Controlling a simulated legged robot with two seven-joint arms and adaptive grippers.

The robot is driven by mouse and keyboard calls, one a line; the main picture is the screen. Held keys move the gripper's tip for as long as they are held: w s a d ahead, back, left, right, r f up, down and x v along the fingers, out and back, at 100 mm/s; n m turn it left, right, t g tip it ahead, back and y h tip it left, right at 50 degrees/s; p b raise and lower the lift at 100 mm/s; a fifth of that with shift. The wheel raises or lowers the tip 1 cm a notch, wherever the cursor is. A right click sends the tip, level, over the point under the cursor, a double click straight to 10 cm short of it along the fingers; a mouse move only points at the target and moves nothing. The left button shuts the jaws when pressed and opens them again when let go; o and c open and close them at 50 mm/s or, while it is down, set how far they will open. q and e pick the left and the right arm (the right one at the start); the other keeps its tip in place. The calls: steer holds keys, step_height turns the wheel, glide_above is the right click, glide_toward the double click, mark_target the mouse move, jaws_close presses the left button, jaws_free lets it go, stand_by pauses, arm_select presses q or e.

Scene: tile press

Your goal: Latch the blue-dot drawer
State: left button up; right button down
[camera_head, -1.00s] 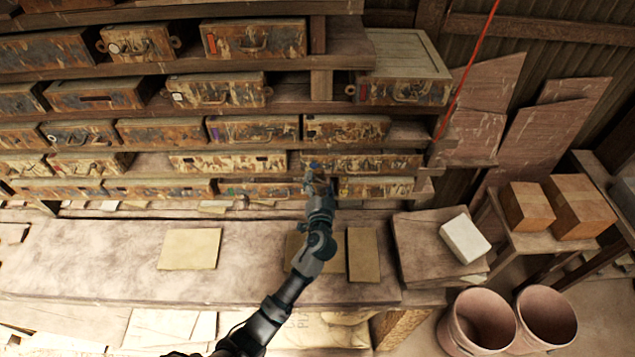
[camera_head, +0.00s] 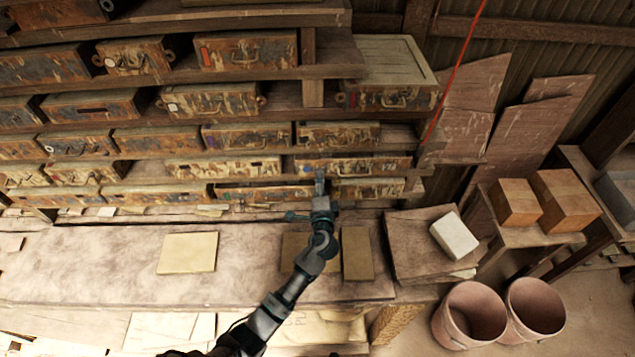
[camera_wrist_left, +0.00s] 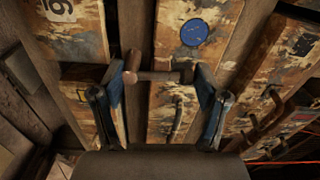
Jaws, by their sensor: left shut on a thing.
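The blue-dot drawer (camera_head: 365,163) has a worn, patchy front in the lower right of the shelving in the head view. Its blue dot (camera_wrist_left: 194,32) and curved handle (camera_wrist_left: 177,118) show clearly in the left wrist view. A brown metal latch bar (camera_wrist_left: 160,76) with a thicker end piece lies across the drawer front, between the dot and the handle. My left gripper (camera_wrist_left: 164,80) is shut on this latch bar, one finger at each end. In the head view my left gripper (camera_head: 320,180) is at the drawer's left end and hides part of it. My right gripper is not in view.
Other worn drawers (camera_head: 240,167) fill the shelves around it. Below is a long workbench (camera_head: 110,260) with flat tiles (camera_head: 188,252). At right are a white block (camera_head: 454,237), wooden boxes (camera_head: 563,200) and two buckets (camera_head: 470,315). A red cord (camera_head: 455,75) hangs at upper right.

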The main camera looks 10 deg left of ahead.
arm_select(q)
steer(key=shift+s+d+f+m, duration=0.1)
steer(key=shift+d+f+m, duration=0.15)
steer(key=shift+f+m, duration=0.3)
steer(key=o, duration=1.1)
steer(key=shift+w, duration=0.2)
steer(key=shift+s+d+r, duration=0.1)
steer(key=shift+d+r, duration=0.05)
steer(key=shift+r, duration=0.15)
steer(key=s+d, duration=0.1)
steer(key=s, duration=0.6)
steer(key=s+d, duration=0.1)
steer(key=s, duration=0.3)
steer(key=shift+s+d+f, duration=0.1)
steer(key=shift+s+d, duration=0.2)
steer(key=shift+s, duration=0.05)
